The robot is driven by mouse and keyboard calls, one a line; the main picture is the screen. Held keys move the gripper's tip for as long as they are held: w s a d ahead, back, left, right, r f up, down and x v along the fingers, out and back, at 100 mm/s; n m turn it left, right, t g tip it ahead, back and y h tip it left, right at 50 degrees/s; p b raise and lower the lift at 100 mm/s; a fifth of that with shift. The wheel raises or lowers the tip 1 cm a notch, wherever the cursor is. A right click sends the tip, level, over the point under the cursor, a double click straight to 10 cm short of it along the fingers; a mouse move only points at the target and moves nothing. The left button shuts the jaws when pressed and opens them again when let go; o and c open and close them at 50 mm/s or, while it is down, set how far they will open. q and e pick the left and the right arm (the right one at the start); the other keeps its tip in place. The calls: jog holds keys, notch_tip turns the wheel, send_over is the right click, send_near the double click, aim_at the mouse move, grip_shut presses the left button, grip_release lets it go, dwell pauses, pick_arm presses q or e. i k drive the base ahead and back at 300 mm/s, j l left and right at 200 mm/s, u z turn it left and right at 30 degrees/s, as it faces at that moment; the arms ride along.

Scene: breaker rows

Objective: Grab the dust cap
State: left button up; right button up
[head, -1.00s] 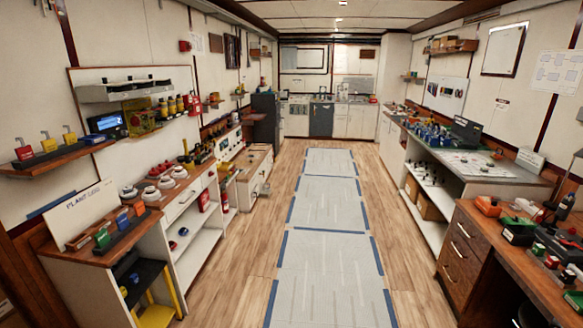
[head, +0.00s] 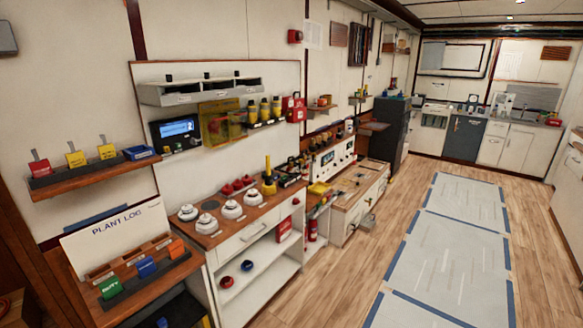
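I cannot tell for sure which thing is the dust cap. Several white round detector-like units (head: 208,224) stand on the wooden top of the left cabinet. Small red domed pieces (head: 238,184) sit behind them. A yellow upright piece (head: 268,178) stands to their right. On the cabinet's shelf lie a dark red round piece (head: 227,282) and a blue-black one (head: 247,265). Neither of my grippers is in view.
A shelf of coloured tags (head: 95,182) sticks out above. A drawer cabinet (head: 362,205) stands farther along. The floor with grey mats (head: 440,270) is clear.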

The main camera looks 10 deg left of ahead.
aim_at(238, 185)
jog(key=i+l+u, duration=0.15)
jog(key=i+u, duration=0.3)
jog(key=i+l+u, duration=0.2)
jog(key=u, duration=0.25)
jog(key=i+l+u, duration=0.6)
jog(key=l+u, duration=0.35)
